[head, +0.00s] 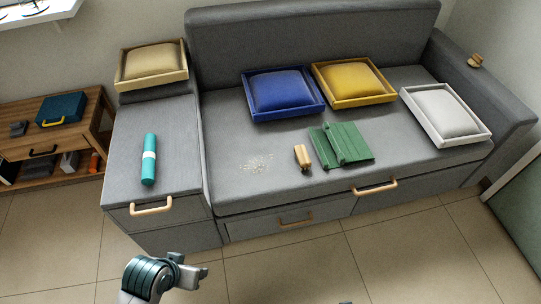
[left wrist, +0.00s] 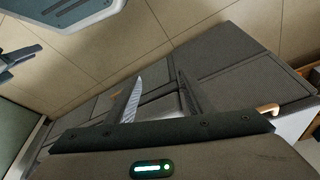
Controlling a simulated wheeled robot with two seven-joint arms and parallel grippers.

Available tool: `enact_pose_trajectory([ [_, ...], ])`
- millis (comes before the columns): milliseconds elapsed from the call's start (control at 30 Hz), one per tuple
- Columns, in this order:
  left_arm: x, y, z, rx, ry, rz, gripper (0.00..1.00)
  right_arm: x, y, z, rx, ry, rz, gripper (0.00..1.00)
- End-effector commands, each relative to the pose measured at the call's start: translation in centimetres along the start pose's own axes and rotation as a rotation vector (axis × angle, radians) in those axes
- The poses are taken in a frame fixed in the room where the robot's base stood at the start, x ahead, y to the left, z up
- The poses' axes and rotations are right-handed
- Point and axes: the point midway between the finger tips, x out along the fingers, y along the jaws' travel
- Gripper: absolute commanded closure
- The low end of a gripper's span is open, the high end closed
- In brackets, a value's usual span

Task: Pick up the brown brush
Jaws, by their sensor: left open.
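A small brown brush (head: 303,157) with a light wood body and a darker end lies on the grey sofa seat, between pale crumbs (head: 256,164) and a folded green cloth (head: 341,144). My left gripper (head: 200,275) is low in the head view, in front of the sofa and well apart from the brush. In the left wrist view its two fingers (left wrist: 157,95) stand apart with nothing between them. The brush cannot be made out in the left wrist view. My right gripper does not clearly show.
Blue (head: 283,92), yellow (head: 353,82) and white (head: 445,114) trays with cushions sit on the sofa. A small brown object (head: 475,61) is on the right armrest. Drawer handles (head: 295,219) stick out in front.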

Motion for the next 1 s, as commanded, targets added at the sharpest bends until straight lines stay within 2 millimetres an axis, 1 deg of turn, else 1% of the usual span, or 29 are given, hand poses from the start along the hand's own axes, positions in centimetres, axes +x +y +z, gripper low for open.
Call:
enact_pose_trajectory([
  [33, 0.1, 0.2, 0.9, -0.004, -0.008, -0.001, 0.52, 0.0, 0.1, -0.3, 0.000, 0.003, 0.001, 0.69],
  [167, 0.8, 0.4, 3.0, -0.006, -0.025, -0.013, 0.52, 0.0, 0.2, -0.9, 0.000, 0.011, 0.002, 0.69],
  [267, 2.5, 0.5, 4.8, -0.006, -0.044, -0.023, 0.52, 0.0, 0.2, -1.1, 0.000, 0.013, 0.002, 0.69],
  [467, 6.2, 0.5, 6.7, -0.003, -0.061, -0.029, 0.52, 0.0, 0.2, -0.8, 0.000, 0.010, 0.002, 0.69],
  [667, 10.5, 0.6, 8.5, -0.001, -0.077, -0.026, 0.52, 0.0, 0.0, -0.1, 0.000, 0.002, 0.000, 0.69],
  [767, 13.2, 0.7, 9.7, -0.001, -0.086, -0.024, 0.52, 0.0, 0.0, 0.3, 0.000, -0.004, 0.000, 0.69],
  [900, 17.3, 0.8, 11.9, -0.001, -0.100, -0.019, 0.52, 0.0, -0.1, 0.7, 0.000, -0.009, -0.001, 0.69],
  [1000, 19.6, 0.8, 13.4, -0.002, -0.106, -0.017, 0.52, 0.0, -0.1, 0.7, 0.000, -0.009, -0.001, 0.69],
])
